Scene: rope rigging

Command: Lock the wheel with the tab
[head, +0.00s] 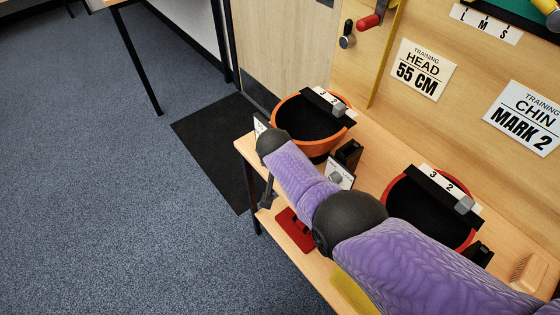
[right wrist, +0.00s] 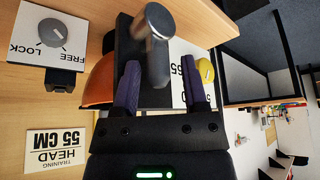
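My right arm reaches in from the right in the head view. Its gripper is mostly hidden there behind my wrist. In the right wrist view my right gripper (right wrist: 158,85) has two purple fingers standing apart. A silver rounded post (right wrist: 157,45) on a dark plate lies ahead, in line with the gap; contact cannot be told. A grey round wheel (right wrist: 52,32) sits on a white FREE/LOCK card to the left, its setting unclear. The wheel also shows in the head view (head: 336,178), beside an orange helmet (head: 275,136). I cannot make out the tab for certain. My left gripper is not in view.
A second, red helmet (head: 398,183) with a number strip stands on the wooden bench (head: 358,170), partly behind my arm. A wooden board with cards rises behind. The floor at left is clear.

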